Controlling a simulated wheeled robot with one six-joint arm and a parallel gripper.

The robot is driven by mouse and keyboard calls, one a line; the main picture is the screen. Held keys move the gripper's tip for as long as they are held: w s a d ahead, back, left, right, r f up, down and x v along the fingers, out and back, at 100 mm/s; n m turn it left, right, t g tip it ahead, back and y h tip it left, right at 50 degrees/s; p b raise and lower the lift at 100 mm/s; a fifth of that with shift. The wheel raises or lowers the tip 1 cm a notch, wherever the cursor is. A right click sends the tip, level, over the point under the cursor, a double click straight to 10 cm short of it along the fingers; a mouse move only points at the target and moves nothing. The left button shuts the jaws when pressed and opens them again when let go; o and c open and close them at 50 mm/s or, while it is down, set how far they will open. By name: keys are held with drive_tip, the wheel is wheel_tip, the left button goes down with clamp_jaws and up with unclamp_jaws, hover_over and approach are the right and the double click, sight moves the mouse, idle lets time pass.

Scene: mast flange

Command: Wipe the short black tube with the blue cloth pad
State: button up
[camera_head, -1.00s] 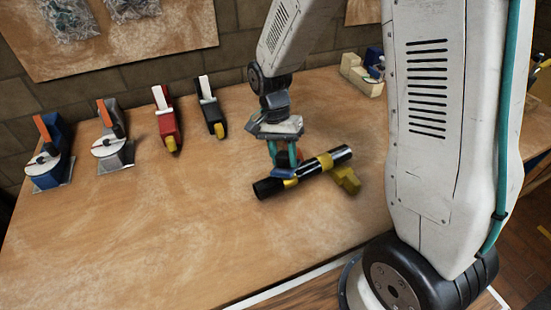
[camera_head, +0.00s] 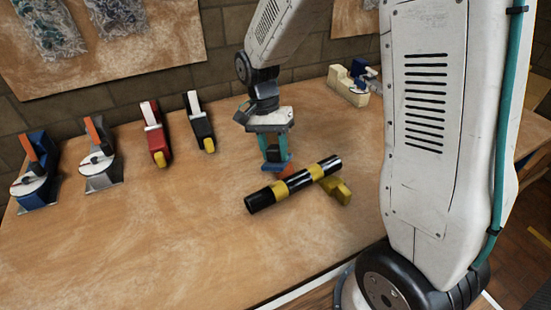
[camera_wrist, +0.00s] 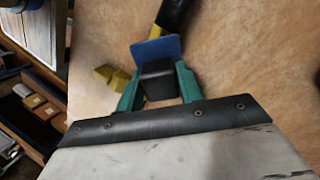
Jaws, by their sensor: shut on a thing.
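The short black tube (camera_head: 262,199) lies diagonally over the table, with yellow bands around it. A yellow block (camera_head: 338,190) is beside its right part. My gripper (camera_head: 274,155) is just behind the tube, its teal fingers pointing down. In the wrist view my gripper (camera_wrist: 158,88) is shut on the black block-like grip of the blue cloth pad (camera_wrist: 157,50). The pad's blue edge (camera_head: 272,168) shows low between the fingers in the head view. Part of the tube (camera_wrist: 176,14) shows beyond the pad in the wrist view. I cannot tell whether pad and tube touch.
Several hand tools stand along the back left: a blue one (camera_head: 36,172), a grey one (camera_head: 100,170), a red one (camera_head: 155,135) and a black one (camera_head: 200,125). A cream block-like object (camera_head: 347,86) is at the back right. The table's front left is clear.

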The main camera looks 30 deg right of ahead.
sight(276, 161)
drive_tip(key=shift+w+r, duration=0.15)
drive_tip(key=shift+r, duration=0.35)
drive_tip(key=shift+v, duration=1.5)
drive_tip(key=shift+f, duration=0.1)
drive_tip(key=shift+x, duration=3.55)
drive_tip(key=shift+x, duration=0.95)
drive_tip(key=shift+a, duration=0.2)
